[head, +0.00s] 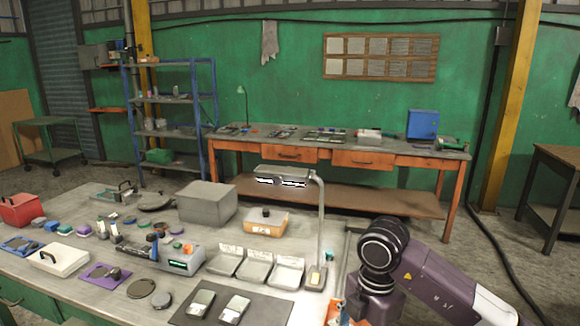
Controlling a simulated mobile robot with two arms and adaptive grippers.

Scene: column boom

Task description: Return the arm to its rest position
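A grey upright post (321,225) stands on the near workbench, on a small base with a yellow label. A short arm at its top reaches left and ends in a flat grey head (283,177) with bright white strips beneath. This head hangs above the bench, behind the open trays. My dark purple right arm comes in from the lower right, just right of the post, and bends downward. Its gripper is not visible. My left arm and gripper are not in the picture. No contact with the post shows.
The near workbench (222,232) is crowded. It holds a grey box (207,202), an orange-and-white container (265,222), open trays (256,268), a dark mat (262,310) with two small devices, and a red bin (20,209). A second bench (375,158) stands behind.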

